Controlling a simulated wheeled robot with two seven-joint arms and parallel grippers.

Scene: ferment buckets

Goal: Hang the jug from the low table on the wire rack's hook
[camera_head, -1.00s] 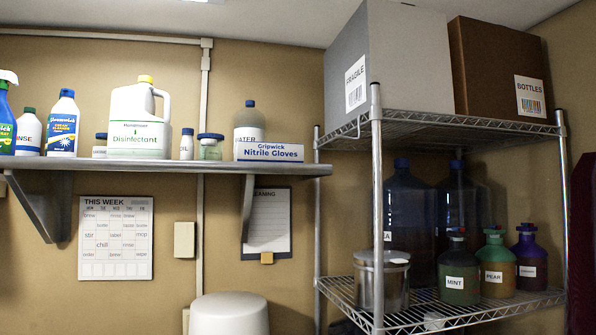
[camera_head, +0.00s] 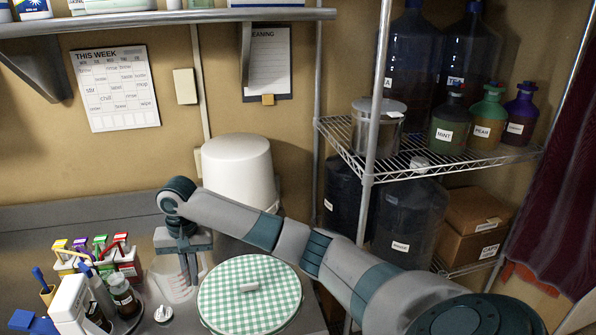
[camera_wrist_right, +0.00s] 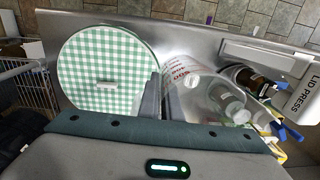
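The jug (camera_head: 166,277) is clear with red markings and stands on the grey metal table at lower left. It also shows in the right wrist view (camera_wrist_right: 186,82), right beside the fingers. My right gripper (camera_head: 188,268) reaches down at the jug's right side, fingers pointing down and close together. In the right wrist view the fingers (camera_wrist_right: 160,98) have a narrow gap; I cannot tell if the jug's handle or wall is gripped between them. The wire rack (camera_head: 350,150) stands at right; I cannot make out a hook on it. My left gripper is out of view.
A bucket with a green checked cover (camera_head: 250,292) stands close right of the jug. Bottles and coloured-top packets (camera_head: 95,258) crowd its left. A white bin (camera_head: 240,170) is behind. The rack holds a metal pot (camera_head: 377,125), labelled bottles, large dark carboys and cardboard boxes (camera_head: 478,220).

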